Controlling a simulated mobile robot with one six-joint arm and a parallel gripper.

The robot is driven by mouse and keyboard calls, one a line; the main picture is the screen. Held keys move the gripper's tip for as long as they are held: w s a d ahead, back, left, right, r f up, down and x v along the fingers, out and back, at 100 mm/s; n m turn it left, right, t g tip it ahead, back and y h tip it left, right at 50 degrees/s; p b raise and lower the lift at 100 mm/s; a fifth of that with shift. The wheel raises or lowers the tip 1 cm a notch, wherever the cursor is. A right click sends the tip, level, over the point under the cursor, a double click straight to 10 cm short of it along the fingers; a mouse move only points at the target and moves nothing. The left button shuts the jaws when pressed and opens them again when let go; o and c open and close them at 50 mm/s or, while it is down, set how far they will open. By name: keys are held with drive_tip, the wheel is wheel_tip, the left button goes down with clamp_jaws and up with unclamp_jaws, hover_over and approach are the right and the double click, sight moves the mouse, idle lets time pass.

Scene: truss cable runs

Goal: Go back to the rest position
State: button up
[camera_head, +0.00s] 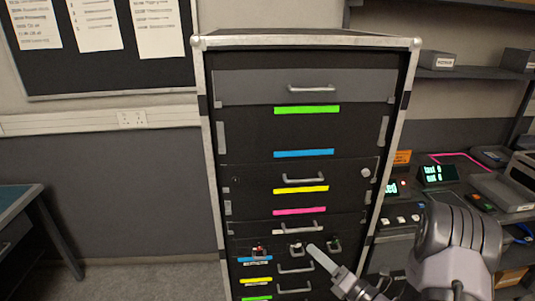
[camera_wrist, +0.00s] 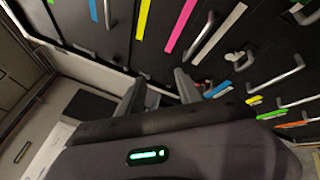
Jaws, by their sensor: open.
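My gripper (camera_wrist: 160,85) shows in the wrist view with its two grey fingers apart and nothing between them. The fingers point toward the front of a black drawer cabinet (camera_head: 292,138), whose front fills the upper part of that view at a slant. In the head view my arm comes in from the lower right. Its end is in front of the cabinet's lower right part, near a small latch (camera_head: 297,247) on the panel. I cannot tell the exact gap between the fingers and the cabinet front.
The cabinet has metal edges, bar handles (camera_head: 311,88) and coloured label strips (camera_head: 304,153). A bench with devices and a small green-lit display (camera_head: 438,173) stands at the right. A blue-topped table (camera_head: 18,200) stands at the left. Floor (camera_head: 150,280) shows between table and cabinet.

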drive_tip(key=s+a+r+n+g+y+b, duration=0.1)
drive_tip(key=s+a+r+n+g, duration=0.6)
drive_tip(key=n, duration=0.3)
drive_tip(key=s+a+r+n+g+y, duration=0.2)
drive_tip(key=s+a+r+n+g, duration=0.3)
drive_tip(key=s+a+n+g, duration=0.35)
drive_tip(key=s+d+r+n+t+h, duration=0.1)
drive_tip(key=s+d+n+t+h, duration=0.1)
drive_tip(key=s+n+h, duration=0.3)
drive_tip(key=s+d+r+n+t+h+b, duration=0.1)
drive_tip(key=s+d+n+t+h, duration=0.2)
drive_tip(key=n, duration=0.9)
drive_tip(key=s+d+h, duration=0.2)
drive_tip(key=s+h, duration=0.1)
drive_tip(key=s, duration=0.1)
drive_tip(key=shift+d+r+t+h, duration=0.25)
drive_tip(key=shift+r+t+h, duration=0.05)
drive_tip(key=shift+r+t, duration=0.1)
